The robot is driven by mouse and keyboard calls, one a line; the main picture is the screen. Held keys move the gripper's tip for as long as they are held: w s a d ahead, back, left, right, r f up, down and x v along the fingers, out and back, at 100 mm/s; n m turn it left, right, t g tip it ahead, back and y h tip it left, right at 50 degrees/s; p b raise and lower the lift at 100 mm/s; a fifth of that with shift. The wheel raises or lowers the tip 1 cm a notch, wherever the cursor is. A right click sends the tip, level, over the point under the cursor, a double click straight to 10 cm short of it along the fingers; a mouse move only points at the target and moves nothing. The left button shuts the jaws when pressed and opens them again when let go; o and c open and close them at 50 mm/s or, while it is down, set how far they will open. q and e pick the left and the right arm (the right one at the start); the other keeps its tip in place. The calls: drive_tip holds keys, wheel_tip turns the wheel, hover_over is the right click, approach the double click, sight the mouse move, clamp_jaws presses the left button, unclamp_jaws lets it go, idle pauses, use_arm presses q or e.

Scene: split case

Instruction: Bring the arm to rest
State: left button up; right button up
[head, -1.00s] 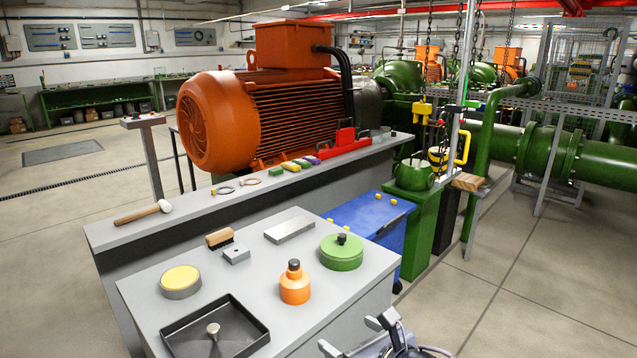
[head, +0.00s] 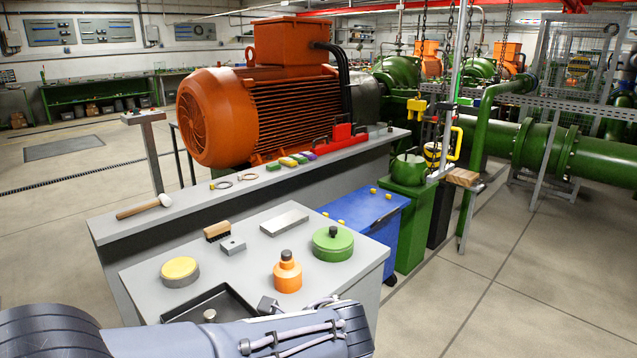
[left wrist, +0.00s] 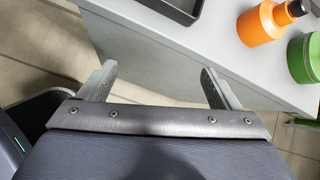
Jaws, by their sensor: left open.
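My left arm (head: 190,340) lies across the bottom of the head view, coming in from the left. It covers the near edge of the grey bench (head: 140,275). The hand is mostly hidden behind the wrist there. In the left wrist view my left gripper (left wrist: 158,70) is open, with its two fingers wide apart and nothing between them. The bench's grey side and the floor show behind the fingers. The fingers look apart from the things on the bench top. My right gripper is in neither view.
On the bench are a black tray (head: 232,296), partly covered by my arm, an orange bottle (head: 288,278), a green round lidded piece (head: 333,247), a yellow-topped disc (head: 180,270), a brush (head: 217,230) and metal blocks. A blue bin (head: 360,225) stands behind. Floor at right is clear.

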use_arm(q)
drive_tip(key=s+a+r+n+g+h+p, duration=0.3)
drive_tip(key=s+a+n+g+h, duration=0.15)
drive_tip(key=s+a+n, duration=0.65)
drive_tip(key=s+a+r+n+t+h+p, duration=0.3)
drive_tip(key=s+r+n+t+h+p, duration=0.1)
drive_tip(key=s+n, duration=0.6)
drive_tip(key=shift+a+n+h, duration=0.2)
drive_tip(key=shift+n+h, duration=0.35)
drive_tip(key=shift+n, duration=1.15)
drive_tip(key=shift+w, duration=0.1)
